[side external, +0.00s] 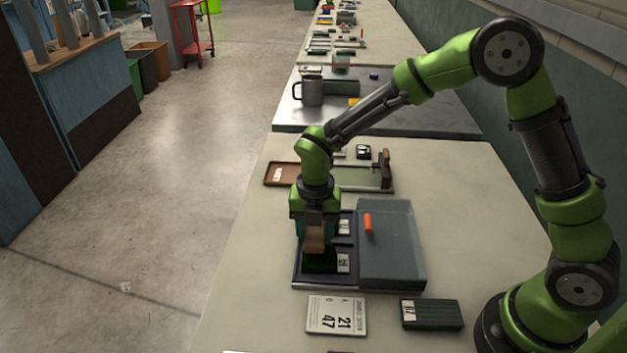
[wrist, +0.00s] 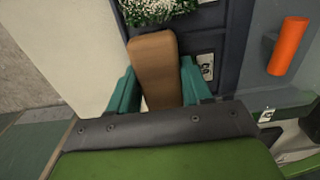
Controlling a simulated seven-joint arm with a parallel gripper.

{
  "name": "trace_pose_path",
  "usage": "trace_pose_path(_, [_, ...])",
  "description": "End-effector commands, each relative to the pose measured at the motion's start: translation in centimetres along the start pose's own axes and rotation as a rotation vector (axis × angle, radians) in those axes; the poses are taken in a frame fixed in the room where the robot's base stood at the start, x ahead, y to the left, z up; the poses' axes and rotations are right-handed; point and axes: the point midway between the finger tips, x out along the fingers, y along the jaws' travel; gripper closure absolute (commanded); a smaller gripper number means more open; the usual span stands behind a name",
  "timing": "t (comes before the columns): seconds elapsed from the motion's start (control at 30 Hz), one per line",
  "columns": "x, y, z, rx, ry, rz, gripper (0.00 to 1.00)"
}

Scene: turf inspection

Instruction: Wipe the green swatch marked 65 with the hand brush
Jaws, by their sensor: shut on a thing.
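My gripper (side external: 315,222) is shut on the tan wooden hand brush (side external: 313,240). It points down over the left part of a dark tray (side external: 300,284). In the wrist view the teal fingers (wrist: 157,90) flank the brush's wooden handle (wrist: 155,60). A dark green swatch (side external: 318,264) lies below the brush, beside a small white number label (side external: 343,262). In the wrist view a white-flecked green tuft (wrist: 155,8) shows past the handle's far end; I cannot tell whether it is swatch or bristles. The label (wrist: 205,68) there is hard to read. Brush-to-swatch contact is hidden.
A grey panel with an orange handle (side external: 368,224) covers the tray's right side. A card reading 21 and 47 (side external: 337,315) and a labelled dark green block (side external: 432,315) lie in front. Behind are a brown-ended tray (side external: 281,175) and a metal mug (side external: 309,91).

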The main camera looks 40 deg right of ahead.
Motion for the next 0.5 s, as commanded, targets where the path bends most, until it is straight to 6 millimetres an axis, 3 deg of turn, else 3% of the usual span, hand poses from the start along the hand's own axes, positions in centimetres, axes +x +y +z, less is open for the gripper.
trace_pose_path(0.07, [-0.6, 0.1, 0.2, -0.001, -0.001, 0.003, 0.75])
trace_pose_path(0.13, [-2.4, 0.1, 0.2, 0.001, -0.004, 0.007, 0.75])
trace_pose_path(0.5, [-5.4, 0.1, 0.1, -0.001, -0.002, 0.004, 0.75])
